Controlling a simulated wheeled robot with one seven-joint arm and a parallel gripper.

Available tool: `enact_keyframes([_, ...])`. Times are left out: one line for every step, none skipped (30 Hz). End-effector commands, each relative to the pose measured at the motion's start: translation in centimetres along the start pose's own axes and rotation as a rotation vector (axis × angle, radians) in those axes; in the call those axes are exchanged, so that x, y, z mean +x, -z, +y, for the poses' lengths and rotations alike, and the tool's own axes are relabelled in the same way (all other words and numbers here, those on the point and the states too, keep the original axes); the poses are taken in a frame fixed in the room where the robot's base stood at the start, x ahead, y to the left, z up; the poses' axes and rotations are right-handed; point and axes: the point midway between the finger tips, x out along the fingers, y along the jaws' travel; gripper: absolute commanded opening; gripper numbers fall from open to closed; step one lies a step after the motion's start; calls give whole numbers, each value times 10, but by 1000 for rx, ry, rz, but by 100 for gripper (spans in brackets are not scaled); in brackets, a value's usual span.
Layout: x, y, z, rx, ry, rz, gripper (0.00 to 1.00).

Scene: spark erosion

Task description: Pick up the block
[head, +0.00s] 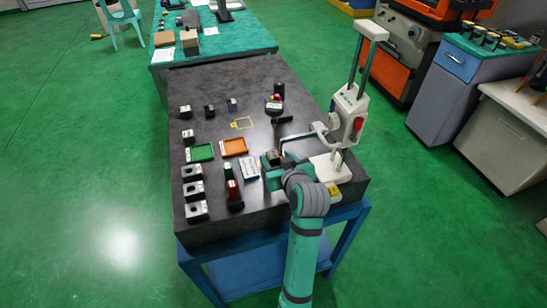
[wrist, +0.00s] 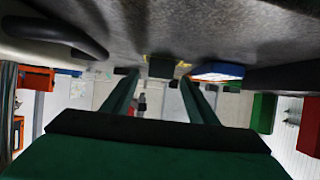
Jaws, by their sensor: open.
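A small dark block (head: 272,156) with a pale top stands on the dark table plate, left of the white stand's base. In the head view my gripper (head: 275,169) is low beside it, partly hidden by my own wrist. In the wrist view, which looks inverted, a dark block (wrist: 160,67) shows ahead between the two fingers of my gripper (wrist: 158,85). The fingers are apart, with gaps on both sides of the block. I cannot tell whether the block is between the tips or just beyond them.
A white stand with two posts (head: 345,113) rises close to the right of my gripper. A green tray (head: 200,153), an orange tray (head: 234,147) and a white-blue box (head: 250,168) lie to the left. Several other dark blocks (head: 193,190) line the plate's left side.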

Motion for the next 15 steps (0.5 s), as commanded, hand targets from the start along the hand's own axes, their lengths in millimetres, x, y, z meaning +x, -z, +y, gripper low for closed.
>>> enact_keyframes([7, 0, 0, 0, 0, -2, 53])
enact_keyframes([10, 0, 0, 0, 0, -2, 53])
enact_keyframes([13, 0, 0, 0, -1, -1, 53])
enact_keyframes([14, 0, 0, 0, -1, 0, 53])
enact_keyframes([16, 0, 0, 0, -1, 0, 53])
enact_keyframes([17, 0, 0, 0, -1, -1, 53])
enact_keyframes([18, 0, 0, 0, -1, -1, 53])
enact_keyframes([18, 0, 0, 0, -1, 0, 53])
enact_keyframes([18, 0, 0, -1, -1, 0, 53])
enact_keyframes([17, 0, 0, -1, -1, 0, 53])
enact_keyframes([17, 0, 0, -1, -1, 0, 53])
enact_keyframes([17, 0, 0, -1, -1, 0, 53])
enact_keyframes([17, 0, 0, -1, -1, 0, 48])
enact_keyframes([17, 0, 0, -1, -1, 0, 41])
enact_keyframes([17, 0, 0, 0, -1, 0, 32])
